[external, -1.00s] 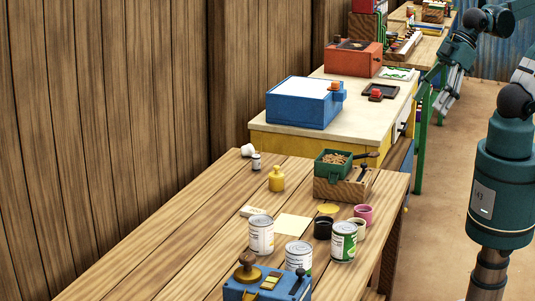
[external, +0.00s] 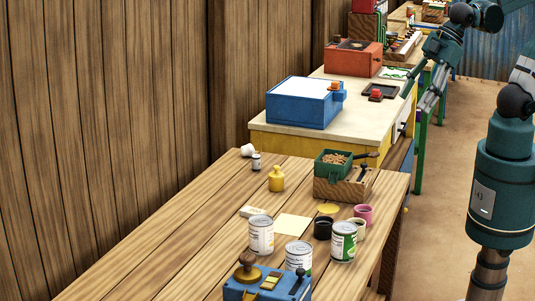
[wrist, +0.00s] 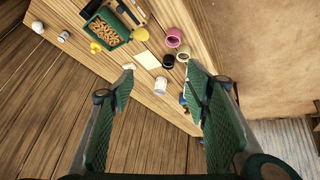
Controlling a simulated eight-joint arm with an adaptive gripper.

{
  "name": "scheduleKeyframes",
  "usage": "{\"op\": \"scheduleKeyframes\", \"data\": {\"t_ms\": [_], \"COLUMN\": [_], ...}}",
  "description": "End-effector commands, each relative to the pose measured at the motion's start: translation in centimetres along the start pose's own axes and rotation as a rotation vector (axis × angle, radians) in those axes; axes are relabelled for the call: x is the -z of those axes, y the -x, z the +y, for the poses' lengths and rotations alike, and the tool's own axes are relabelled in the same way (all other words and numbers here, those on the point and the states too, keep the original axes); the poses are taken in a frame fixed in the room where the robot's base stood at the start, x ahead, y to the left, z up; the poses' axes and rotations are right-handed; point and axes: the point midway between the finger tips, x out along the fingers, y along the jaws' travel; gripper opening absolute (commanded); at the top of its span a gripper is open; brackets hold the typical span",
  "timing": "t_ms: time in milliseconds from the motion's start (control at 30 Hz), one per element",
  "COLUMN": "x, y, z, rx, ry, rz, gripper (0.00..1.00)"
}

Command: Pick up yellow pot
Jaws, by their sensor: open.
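A flat, round yellow thing (external: 328,209) lies on the near wooden table behind the black pot; I cannot tell whether it is a pot or a lid. A pink pot (external: 363,213), a black pot (external: 323,228) and a cream pot (external: 357,228) stand close by. A yellow bottle-shaped piece (external: 277,179) stands further left and also shows in the wrist view (wrist: 95,47). My gripper (wrist: 160,67) is open and empty, high above and apart from these things. In the external view it is at the upper right, beside the far table.
Several cans, one being a white can (external: 261,236), stand near the front. A green box (external: 333,163) of brown bits sits on a wooden block. A blue box with a knob (external: 264,289) is at the near edge. A pale paper (external: 293,225) lies flat mid-table.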

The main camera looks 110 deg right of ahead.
Motion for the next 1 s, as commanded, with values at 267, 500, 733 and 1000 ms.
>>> {"op": "scheduleKeyframes", "data": {"t_ms": [267,500,733,1000], "x": [2.8,4.8,6.6,8.2], "y": [-2.1,-4.3,-6.8,-10.1], "z": [2.6,5.0,7.2,10.0], "rx": [-0.025,-0.038,-0.042,-0.038], "ry": [0.181,0.337,0.487,0.659], "rz": [-0.052,-0.102,-0.152,-0.214], "gripper": [0.47,0.47,0.47,0.47]}}
